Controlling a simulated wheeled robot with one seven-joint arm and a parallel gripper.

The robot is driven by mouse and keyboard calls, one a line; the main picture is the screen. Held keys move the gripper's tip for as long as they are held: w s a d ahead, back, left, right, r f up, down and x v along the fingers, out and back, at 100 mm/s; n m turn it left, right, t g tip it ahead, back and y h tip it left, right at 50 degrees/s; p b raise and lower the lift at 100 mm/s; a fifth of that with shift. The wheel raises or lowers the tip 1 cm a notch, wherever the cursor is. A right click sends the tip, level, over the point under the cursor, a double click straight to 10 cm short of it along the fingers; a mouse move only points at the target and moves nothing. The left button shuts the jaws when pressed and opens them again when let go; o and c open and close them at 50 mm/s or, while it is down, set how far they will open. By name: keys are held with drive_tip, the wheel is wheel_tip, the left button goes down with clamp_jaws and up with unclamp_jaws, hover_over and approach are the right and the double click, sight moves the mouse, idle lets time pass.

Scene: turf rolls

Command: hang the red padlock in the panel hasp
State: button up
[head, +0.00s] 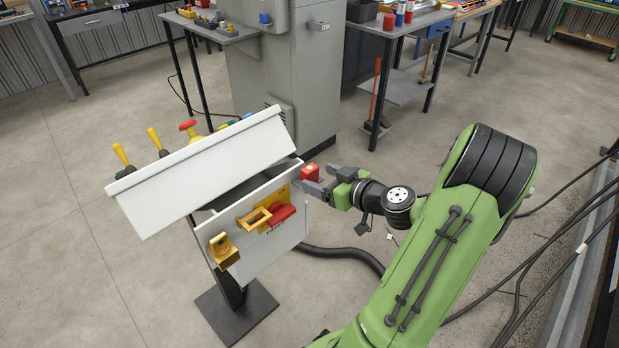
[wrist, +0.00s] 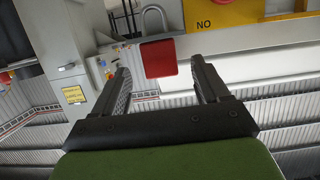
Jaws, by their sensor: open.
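The red padlock (head: 310,173) is at the right edge of the white panel, by my fingertips. In the wrist view its red body (wrist: 158,60) hangs below an upright grey shackle (wrist: 155,18), between and just beyond my fingers. What holds it up I cannot tell. My gripper (head: 316,180) is open; its two fingers (wrist: 161,72) stand apart, with a gap on each side of the padlock. On the panel front is a yellow fitting (head: 255,221) with an opening, beside a red handle (head: 281,213). Which part is the hasp is not certain.
A yellow-brass lock-like piece (head: 223,252) is on the panel's lower left. The white sloping hood (head: 205,165) overhangs the panel, with levers behind it. A grey cabinet (head: 285,75) stands behind. A dark hose (head: 345,255) runs on the floor beside the panel.

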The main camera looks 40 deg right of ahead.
sight(313, 176)
drive_tip(key=x, duration=0.5)
drive_tip(key=shift+f, duration=0.1)
drive_tip(key=shift+s, duration=0.15)
